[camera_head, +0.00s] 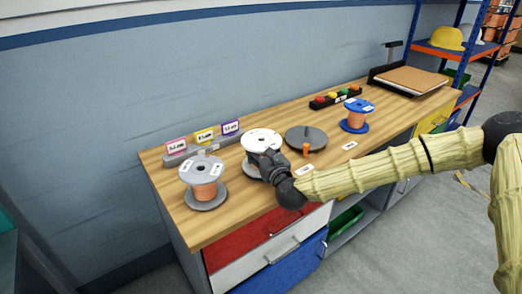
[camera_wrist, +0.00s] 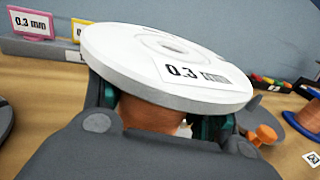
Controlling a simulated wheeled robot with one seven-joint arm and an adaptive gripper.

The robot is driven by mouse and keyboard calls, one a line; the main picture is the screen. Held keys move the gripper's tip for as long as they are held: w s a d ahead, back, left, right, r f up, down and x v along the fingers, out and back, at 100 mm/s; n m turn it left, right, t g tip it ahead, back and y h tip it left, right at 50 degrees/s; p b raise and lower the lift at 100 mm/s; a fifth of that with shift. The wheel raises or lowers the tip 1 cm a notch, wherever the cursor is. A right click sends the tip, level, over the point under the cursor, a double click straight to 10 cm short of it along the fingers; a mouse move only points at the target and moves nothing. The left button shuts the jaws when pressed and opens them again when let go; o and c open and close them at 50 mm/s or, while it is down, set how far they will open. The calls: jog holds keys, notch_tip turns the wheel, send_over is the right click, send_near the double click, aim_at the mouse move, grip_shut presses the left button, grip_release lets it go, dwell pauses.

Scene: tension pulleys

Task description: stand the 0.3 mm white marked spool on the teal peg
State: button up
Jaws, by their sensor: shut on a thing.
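The white spool (camera_head: 262,139) has a wide white top flange and copper-coloured winding. Its flange in the wrist view (camera_wrist: 160,65) bears a 0.3 mm label. My gripper (camera_head: 268,160) is shut on the spool below that flange, around the winding. The spool looks near upright at the table's middle, between a grey spool and an empty grey round base. I cannot make out a teal peg in either view.
A grey spool (camera_head: 203,172) stands at left, a blue spool (camera_head: 357,111) at right. The empty grey base (camera_head: 305,138) has an orange knob (camera_head: 306,150) in front.

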jog(key=shift+f+b, duration=0.8)
jog(key=shift+b, duration=0.05)
dwell(0.9)
jog(key=o, duration=1.6)
jog(key=shift+f, duration=0.1)
jog(key=shift+s, duration=0.1)
jog(key=v, duration=1.2)
